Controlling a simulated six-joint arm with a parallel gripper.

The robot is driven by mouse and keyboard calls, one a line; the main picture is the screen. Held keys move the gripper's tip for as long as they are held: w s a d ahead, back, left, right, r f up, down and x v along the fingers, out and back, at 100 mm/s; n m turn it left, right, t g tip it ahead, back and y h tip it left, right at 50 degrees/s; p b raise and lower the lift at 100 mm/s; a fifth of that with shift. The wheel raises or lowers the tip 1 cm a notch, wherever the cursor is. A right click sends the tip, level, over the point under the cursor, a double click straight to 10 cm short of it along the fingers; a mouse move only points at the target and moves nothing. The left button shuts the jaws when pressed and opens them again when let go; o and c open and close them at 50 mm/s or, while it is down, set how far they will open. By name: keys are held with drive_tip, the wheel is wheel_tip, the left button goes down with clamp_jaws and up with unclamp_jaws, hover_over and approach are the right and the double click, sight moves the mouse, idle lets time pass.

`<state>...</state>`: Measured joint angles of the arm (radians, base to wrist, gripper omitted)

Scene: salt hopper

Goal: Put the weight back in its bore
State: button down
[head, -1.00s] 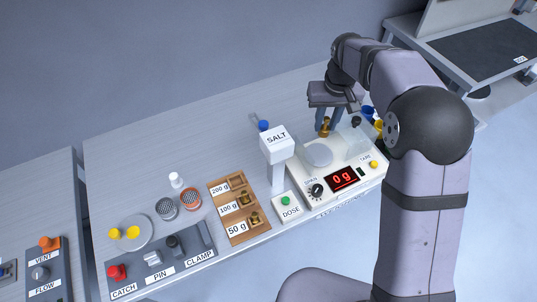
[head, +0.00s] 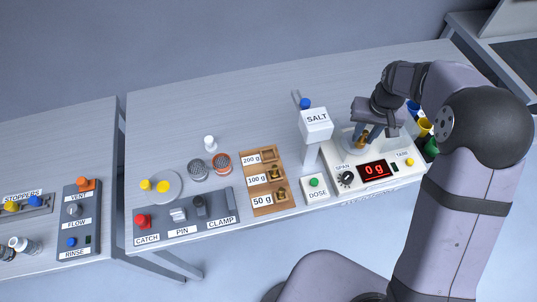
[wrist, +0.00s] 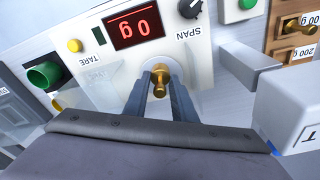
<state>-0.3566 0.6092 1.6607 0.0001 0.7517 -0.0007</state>
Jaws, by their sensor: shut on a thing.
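My gripper (head: 362,143) is shut on a brass weight (head: 363,135) over the balance. The weight also shows between the two fingers in the wrist view (wrist: 160,82). The balance display (head: 375,170) reads 0 g. The wooden weight block (head: 262,209) stands left of the balance, with bores labelled 200 g, 100 g and 50 g. The 200 g bore (head: 267,156) looks empty. Brass weights sit in the 100 g bore (head: 274,173) and the 50 g bore (head: 279,194). Whether the held weight touches the pan is hard to tell.
The white SALT hopper (head: 316,125) stands between block and balance, above the DOSE button box (head: 315,188). Coloured cups (head: 424,127) are right of the balance. A grey CATCH, PIN and CLAMP panel (head: 188,228) lies left of the block. The bench behind the block is clear.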

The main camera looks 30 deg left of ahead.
drive_tip(key=s+d+r+m+p, duration=0.2)
drive_tip(key=s+d+p, duration=0.3)
drive_tip(key=s+d, duration=0.45)
drive_tip(key=d+r+m+p, duration=0.2)
drive_tip(key=d+r+p, duration=0.2)
drive_tip(key=d+r, duration=0.35)
drive_tip(key=w+a+n+b, duration=0.45)
drive_tip(key=w+a, duration=0.45)
drive_tip(key=a, duration=0.5)
drive_tip(key=a+r+n+b, duration=0.1)
drive_tip(key=a+n, duration=0.1)
drive_tip(key=a, duration=0.5)
drive_tip(key=s+a+r+n+b, duration=0.1)
drive_tip(key=a+n, duration=0.1)
drive_tip(key=a, duration=0.6)
drive_tip(key=s+a+r+n+b, duration=0.1)
drive_tip(key=a+r+n, duration=0.1)
drive_tip(key=a, duration=0.5)
drive_tip(key=shift+a+g+y+b, duration=0.25)
drive_tip(key=shift+g+y+b, duration=0.05)
drive_tip(key=shift+y+b, duration=0.1)
drive_tip(key=s+a+f+m+b, duration=0.1)
drive_tip(key=s+a+f+b, duration=0.25)
drive_tip(key=s+f, duration=0.7)
drive_tip(key=shift+s+a+f+p, duration=0.15)
drive_tip(key=shift+f+p, duration=0.75)
drive_tip(key=shift+f, duration=1.45)
drive_tip(key=shift+s+a+f+p, duration=0.2)
drive_tip(key=shift+f+p, duration=0.65)
drive_tip(key=shift+f, duration=1.45)
